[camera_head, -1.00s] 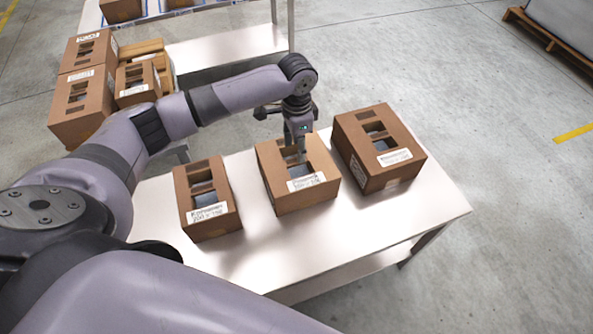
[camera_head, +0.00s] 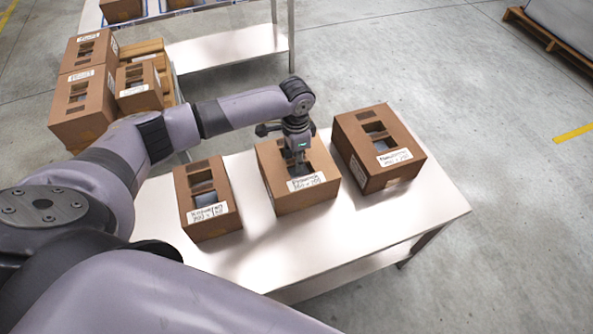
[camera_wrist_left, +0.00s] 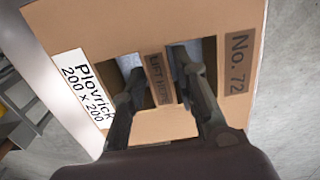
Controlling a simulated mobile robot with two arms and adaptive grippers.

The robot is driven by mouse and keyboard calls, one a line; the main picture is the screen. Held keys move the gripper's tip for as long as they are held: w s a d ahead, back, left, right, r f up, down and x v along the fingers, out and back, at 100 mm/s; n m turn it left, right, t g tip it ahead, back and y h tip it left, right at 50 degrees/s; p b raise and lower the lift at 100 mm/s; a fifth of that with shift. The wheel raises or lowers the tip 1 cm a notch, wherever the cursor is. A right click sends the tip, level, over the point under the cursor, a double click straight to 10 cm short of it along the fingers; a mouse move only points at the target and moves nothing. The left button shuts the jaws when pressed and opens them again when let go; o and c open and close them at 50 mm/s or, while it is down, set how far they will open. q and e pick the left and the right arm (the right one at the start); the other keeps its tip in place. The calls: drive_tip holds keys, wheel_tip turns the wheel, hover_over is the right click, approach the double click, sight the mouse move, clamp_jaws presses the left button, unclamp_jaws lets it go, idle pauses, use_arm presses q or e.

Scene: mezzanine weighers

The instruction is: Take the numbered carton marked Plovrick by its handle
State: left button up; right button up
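The Plovrick carton (camera_head: 311,197) is brown and stands in the middle of the near metal table. In the left wrist view it (camera_wrist_left: 172,126) fills most of the picture, with a white label (camera_wrist_left: 84,88) reading Plovrick 200 x 200 and a No. 72 mark. Its handle is the strip (camera_wrist_left: 157,79) marked LIFT HERE between two openings. My left gripper (camera_head: 299,160) points down at the carton top. In the wrist view its fingers (camera_wrist_left: 160,76) are apart, one at each opening, with the strip between them. Whether they touch it is unclear. My right gripper is not in view.
Similar cartons stand on either side, one at left (camera_head: 212,226) and one at right (camera_head: 376,180). The near table (camera_head: 310,248) is bare in front. Stacked cartons (camera_head: 84,108) stand at back left, beside another table (camera_head: 226,50).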

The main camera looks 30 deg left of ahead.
use_arm(q)
clamp_jaws()
drive_tip(key=shift+r, duration=0.1)
idle(0.6)
